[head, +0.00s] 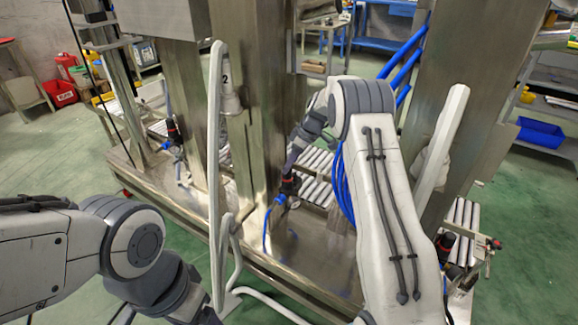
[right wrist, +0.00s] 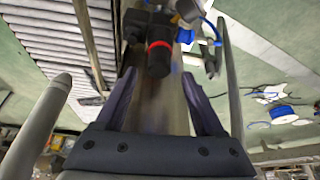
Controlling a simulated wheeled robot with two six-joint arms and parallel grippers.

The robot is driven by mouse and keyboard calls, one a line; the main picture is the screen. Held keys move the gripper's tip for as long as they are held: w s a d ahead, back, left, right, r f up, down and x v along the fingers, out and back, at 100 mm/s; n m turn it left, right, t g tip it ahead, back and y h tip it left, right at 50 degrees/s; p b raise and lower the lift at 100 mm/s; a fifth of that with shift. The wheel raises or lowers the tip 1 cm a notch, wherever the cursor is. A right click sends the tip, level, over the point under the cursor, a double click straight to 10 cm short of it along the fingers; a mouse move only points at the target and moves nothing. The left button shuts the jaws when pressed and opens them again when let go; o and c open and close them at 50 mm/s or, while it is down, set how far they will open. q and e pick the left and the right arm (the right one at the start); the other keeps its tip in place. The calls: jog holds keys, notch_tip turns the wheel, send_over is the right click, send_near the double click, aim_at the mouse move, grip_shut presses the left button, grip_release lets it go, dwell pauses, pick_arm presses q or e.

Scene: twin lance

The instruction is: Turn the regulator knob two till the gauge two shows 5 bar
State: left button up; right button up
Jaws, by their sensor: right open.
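A black regulator knob with a red ring (right wrist: 158,58) lies ahead of my right gripper (right wrist: 159,80) in the right wrist view. The two dark fingers are open, one on each side of the knob's near end; I cannot tell whether they touch it. In the head view this regulator (head: 290,186), the middle of three, sits low between the steel columns, with my right gripper (head: 291,166) just above it. No gauge dial can be read. My left arm is at the lower left; its gripper is outside the picture.
Another regulator (head: 173,131) stands at the left and one (head: 445,243) at the right. Steel columns (head: 250,90) rise close to my right arm. Blue hoses (head: 343,185) hang beside it. A pale upright bar (head: 215,170) stands between my arms.

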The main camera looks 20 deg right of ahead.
jog(key=p+v, duration=0.1)
jog(key=v, duration=0.6)
jog(key=shift+s+r, duration=0.2)
jog(key=shift+r, duration=0.15)
jog(key=shift+d, duration=0.1)
jog(key=s+a+r+g, duration=0.1)
jog(key=s+a+r, duration=0.2)
jog(key=s+a, duration=0.7)
jog(key=s+a+r+g, duration=0.1)
jog(key=s+a+r, duration=0.3)
jog(key=s+a, duration=0.65)
jog(key=s+a+f+m+g+h, duration=0.1)
jog(key=s+a, duration=0.1)
jog(key=s, duration=0.9)
jog(key=s+a+f+m+h, duration=0.1)
jog(key=s+a, duration=0.1)
jog(key=s, duration=0.9)
notch_tip(320, 180, up, 23)
jog(key=p, duration=2.3)
jog(key=shift+s+d, duration=0.2)
jog(key=shift+d, duration=0.1)
